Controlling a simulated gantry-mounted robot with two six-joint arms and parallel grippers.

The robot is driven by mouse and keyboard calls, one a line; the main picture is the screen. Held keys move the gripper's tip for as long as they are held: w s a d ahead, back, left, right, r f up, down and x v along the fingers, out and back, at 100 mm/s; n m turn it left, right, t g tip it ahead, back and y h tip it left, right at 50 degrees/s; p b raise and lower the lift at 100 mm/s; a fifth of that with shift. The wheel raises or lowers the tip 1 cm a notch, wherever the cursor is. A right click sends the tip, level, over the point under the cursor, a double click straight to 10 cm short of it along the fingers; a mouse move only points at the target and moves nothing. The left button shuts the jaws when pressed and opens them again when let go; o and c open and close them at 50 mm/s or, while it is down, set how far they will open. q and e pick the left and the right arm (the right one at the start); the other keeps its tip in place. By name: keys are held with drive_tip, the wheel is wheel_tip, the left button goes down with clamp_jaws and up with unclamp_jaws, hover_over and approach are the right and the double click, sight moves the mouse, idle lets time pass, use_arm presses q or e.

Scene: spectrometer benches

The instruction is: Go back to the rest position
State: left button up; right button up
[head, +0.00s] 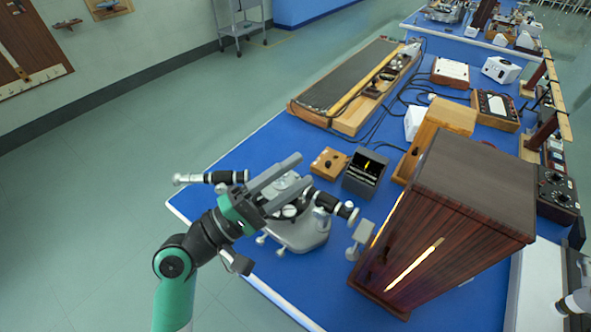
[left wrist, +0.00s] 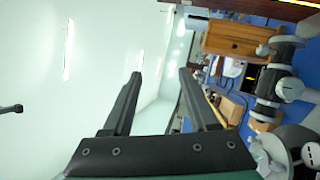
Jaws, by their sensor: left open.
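My left gripper (head: 303,169) is open and empty, above the grey spectrometer (head: 305,238) near the front left corner of the blue bench. Its two fingers hide part of the spectrometer's top. One black tube with a silver end (head: 195,178) sticks out to the left; another black tube (head: 340,207) points right. In the left wrist view my left gripper (left wrist: 161,75) shows two parallel fingers apart with nothing between them. The spectrometer's dark tube (left wrist: 268,88) stands to the right of the fingers there. My right gripper is not seen.
A tall dark wooden cabinet (head: 450,215) stands right of the spectrometer. A long wooden-framed board (head: 350,80) lies farther back. Floor left of the bench is clear.

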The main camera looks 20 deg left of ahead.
use_arm(q)
drive_tip(key=shift+d+r, duration=0.15)
drive_tip(key=shift+r, duration=0.2)
drive_tip(key=s+d+r+m+t+h+p, duration=0.15)
drive_tip(key=r+m, duration=0.35)
drive_tip(key=r, duration=0.6)
drive_tip(key=s+d+r+m+t, duration=0.2)
drive_tip(key=s+r+m, duration=0.15)
drive_tip(key=r, duration=0.65)
drive_tip(key=s+a+r+m+t+y, duration=0.6)
drive_tip(key=a+r+y, duration=0.35)
drive_tip(key=y, duration=0.35)
wheel_tip(320, 180, up, 38)
drive_tip(key=n+t+p, duration=0.1)
drive_tip(key=p, duration=3.7)
drive_tip(key=shift+w, duration=0.3)
